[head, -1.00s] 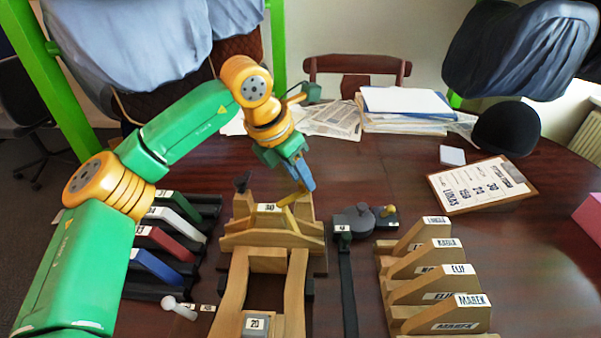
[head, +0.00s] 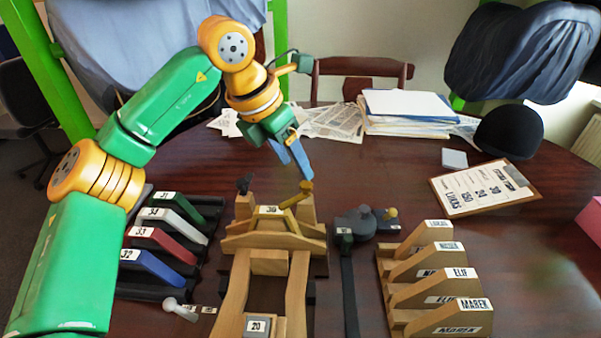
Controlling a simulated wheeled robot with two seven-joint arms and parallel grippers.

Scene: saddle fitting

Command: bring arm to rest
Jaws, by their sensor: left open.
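My left arm, green and orange, comes in from the left. Its gripper (head: 294,168) is open with blue fingers pointing down, empty, above the back of the wooden saddle stand (head: 268,242). The stand carries a label "30" and a small yellow lever (head: 298,197) below the fingers. The fingertips look close to the lever, but I cannot tell the exact gap. A grey block labelled "20" (head: 258,327) sits at the stand's front. My right gripper does not show.
A rack of numbered coloured bars (head: 160,270) stands left of the stand. A black strap with a grey disc (head: 347,270) and wooden name-labelled blocks (head: 435,272) stand right. A clipboard (head: 484,187), black helmet (head: 509,132) and paper stack (head: 405,108) lie further back. The right table middle is clear.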

